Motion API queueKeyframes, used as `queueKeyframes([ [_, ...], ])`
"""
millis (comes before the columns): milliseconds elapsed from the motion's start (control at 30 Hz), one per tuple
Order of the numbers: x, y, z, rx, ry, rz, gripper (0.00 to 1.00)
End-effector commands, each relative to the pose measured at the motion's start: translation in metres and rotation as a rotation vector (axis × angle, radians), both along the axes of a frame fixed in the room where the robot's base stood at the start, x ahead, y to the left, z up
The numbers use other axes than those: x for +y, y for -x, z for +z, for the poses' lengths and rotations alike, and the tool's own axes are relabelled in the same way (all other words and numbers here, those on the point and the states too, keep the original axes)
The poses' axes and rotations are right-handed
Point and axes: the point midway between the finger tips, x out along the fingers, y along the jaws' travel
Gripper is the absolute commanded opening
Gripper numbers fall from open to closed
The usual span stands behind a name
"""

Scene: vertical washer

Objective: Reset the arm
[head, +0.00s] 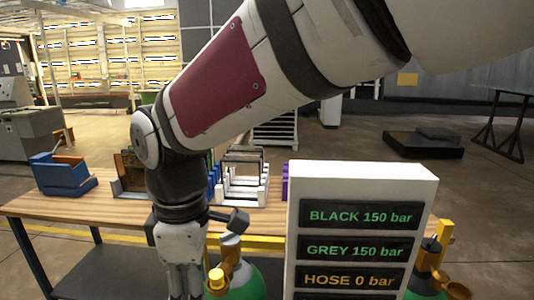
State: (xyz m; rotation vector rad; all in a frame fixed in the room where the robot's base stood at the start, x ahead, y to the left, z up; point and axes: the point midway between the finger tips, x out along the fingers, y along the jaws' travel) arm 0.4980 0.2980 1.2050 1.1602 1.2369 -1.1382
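My arm reaches in from the upper right of the head view, bends at its elbow on the left and hangs down in front of the wooden table. My gripper (184,284) is at its lower end, pointing down at the bottom edge of the picture. Its fingertips are cut off by that edge, so I cannot see whether it is open, shut or holding anything.
A white panel (430,190) reads BLACK 150 bar, GREY 150 bar and HOSE 0 bar. Green cylinders (246,282) with brass fittings flank it. The table (100,212) holds a blue holder (62,176) and white racks (245,188).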

Motion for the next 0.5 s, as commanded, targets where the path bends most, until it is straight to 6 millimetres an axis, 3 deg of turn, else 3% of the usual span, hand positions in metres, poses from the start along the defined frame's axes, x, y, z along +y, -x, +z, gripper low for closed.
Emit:
queueKeyframes([
  [267, -0.034, -0.01, 0.014, -0.043, -0.018, -0.151, 0.47],
  [500, -0.082, -0.015, 0.031, -0.099, -0.049, -0.367, 0.47],
])
